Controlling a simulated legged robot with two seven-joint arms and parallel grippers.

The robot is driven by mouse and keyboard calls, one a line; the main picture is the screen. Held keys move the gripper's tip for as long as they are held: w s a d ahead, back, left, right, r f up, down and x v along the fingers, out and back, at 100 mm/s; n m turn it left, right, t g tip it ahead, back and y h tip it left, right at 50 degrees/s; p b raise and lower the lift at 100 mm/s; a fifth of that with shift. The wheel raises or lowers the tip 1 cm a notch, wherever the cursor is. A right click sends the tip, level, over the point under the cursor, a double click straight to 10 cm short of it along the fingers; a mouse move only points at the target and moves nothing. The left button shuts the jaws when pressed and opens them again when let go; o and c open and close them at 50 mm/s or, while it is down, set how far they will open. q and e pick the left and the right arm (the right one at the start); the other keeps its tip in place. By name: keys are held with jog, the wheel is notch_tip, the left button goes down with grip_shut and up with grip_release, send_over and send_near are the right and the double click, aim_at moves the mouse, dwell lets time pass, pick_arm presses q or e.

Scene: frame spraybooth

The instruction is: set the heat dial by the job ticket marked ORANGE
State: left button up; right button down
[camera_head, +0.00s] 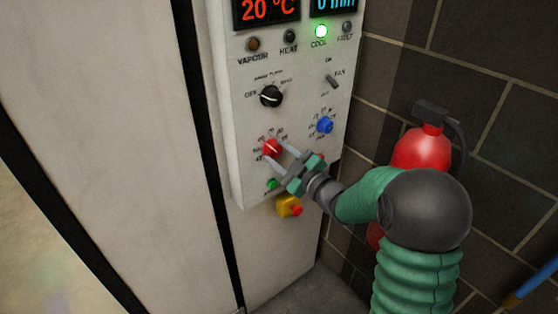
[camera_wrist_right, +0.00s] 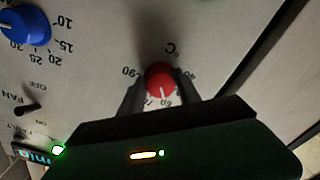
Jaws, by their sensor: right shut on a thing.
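The red heat dial (camera_head: 271,148) is on the lower left of the white control panel (camera_head: 240,170). In the right wrist view the red dial (camera_wrist_right: 161,82) sits between my right gripper's two fingers, with a white pointer line near the 70 and 60 marks; a 90 shows at its left. My right gripper (camera_head: 279,147) is shut on the red dial. The temperature display (camera_head: 268,10) reads 20 °C. No job ticket shows in either view. My left gripper is out of view.
A blue dial (camera_head: 325,125), black selector (camera_head: 271,97) and fan switch (camera_head: 332,81) are nearby on the panel. A green button (camera_head: 272,184) and yellow-based red stop button (camera_head: 289,206) lie below. The COOL lamp (camera_head: 321,31) glows green. A fire extinguisher (camera_head: 420,150) stands right.

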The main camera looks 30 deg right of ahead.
jog(key=shift+n, duration=0.3)
jog(key=c, duration=0.9)
grip_release()
jog(key=shift+o, duration=0.2)
jog(key=shift+s, duration=0.1)
jog(key=s+d+b, duration=0.1)
jog(key=s+b, duration=0.1)
jog(key=s, duration=1.4)
jog(key=shift+s+d+b, duration=0.15)
jog(key=shift+s+b, duration=0.1)
jog(key=shift+b, duration=0.1)
jog(key=shift+f, duration=0.1)
